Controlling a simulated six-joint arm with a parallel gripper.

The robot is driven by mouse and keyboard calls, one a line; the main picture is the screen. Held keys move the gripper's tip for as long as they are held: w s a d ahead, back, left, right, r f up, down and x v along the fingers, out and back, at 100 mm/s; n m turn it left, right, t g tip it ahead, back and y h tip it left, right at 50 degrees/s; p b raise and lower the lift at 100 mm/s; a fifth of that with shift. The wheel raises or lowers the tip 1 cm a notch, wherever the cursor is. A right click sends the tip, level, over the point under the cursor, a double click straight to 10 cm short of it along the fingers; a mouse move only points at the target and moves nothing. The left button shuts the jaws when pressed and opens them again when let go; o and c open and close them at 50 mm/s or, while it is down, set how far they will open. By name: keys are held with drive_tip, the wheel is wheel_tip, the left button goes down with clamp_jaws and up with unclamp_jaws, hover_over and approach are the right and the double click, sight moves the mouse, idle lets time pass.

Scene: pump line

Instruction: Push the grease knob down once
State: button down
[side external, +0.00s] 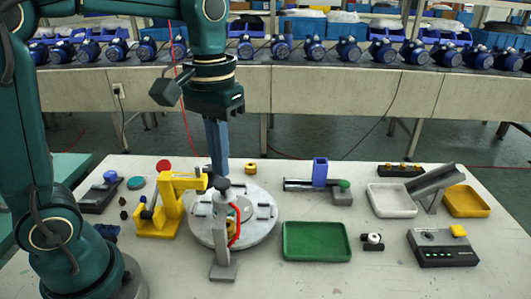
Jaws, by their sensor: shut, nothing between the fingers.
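A dark round knob (222,184) sits on top of a grey upright stand (223,240) with a red curved hose or handle at its right. It looks like the grease knob, though nothing marks it as such. My gripper (218,176) is shut and empty, its long blue-grey fingers pointing straight down. The fingertips appear just above or behind the dark knob. From this one view I cannot tell whether they touch it. The stand stands at the front of a light grey round turntable (262,226) and hides part of it.
A yellow press (158,215) stands close at the left of the turntable. A green tray (316,243), a white tray (390,203), a yellow tray (467,203) and a button box (442,248) lie to the right. A blue block (320,172) stands on a fixture behind.

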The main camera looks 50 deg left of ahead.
drive_tip(key=shift+f, duration=0.15)
drive_tip(key=shift+f, duration=1.1)
drive_tip(key=shift+r, duration=0.15)
drive_tip(key=shift+w+r, duration=0.1)
drive_tip(key=shift+r, duration=2.9)
